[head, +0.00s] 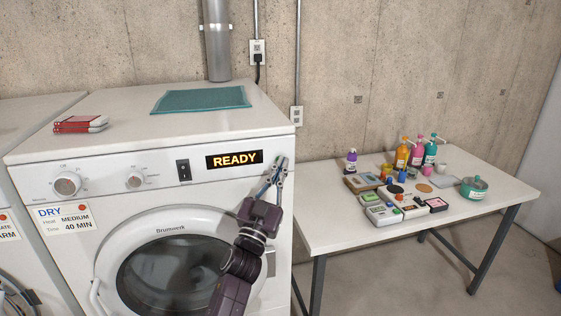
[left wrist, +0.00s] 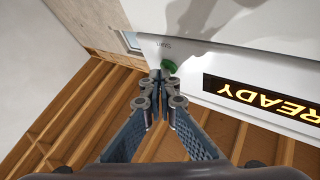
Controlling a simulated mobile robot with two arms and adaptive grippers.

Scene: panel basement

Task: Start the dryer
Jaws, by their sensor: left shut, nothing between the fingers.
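The white dryer (head: 200,205) faces me, its round door (head: 165,280) shut. Its display (head: 234,159) reads READY in lit orange letters; it also shows upside down in the left wrist view (left wrist: 265,100). A green button (left wrist: 169,66) with a small label beside it sits on the panel in the left wrist view. My left gripper (head: 281,164) is at the panel's right end, right of the display, and largely covers that spot in the head view. In the left wrist view its shut, empty fingertips (left wrist: 160,76) are close to the button; I cannot tell whether they touch it.
The panel also carries a large knob (head: 67,184), a smaller knob (head: 135,180) and a black rocker switch (head: 184,170). A card (head: 65,217) reads DRY, MEDIUM, 40 MIN. A teal cloth (head: 202,100) lies on top. A table (head: 325,226) with bottles and small items stands right.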

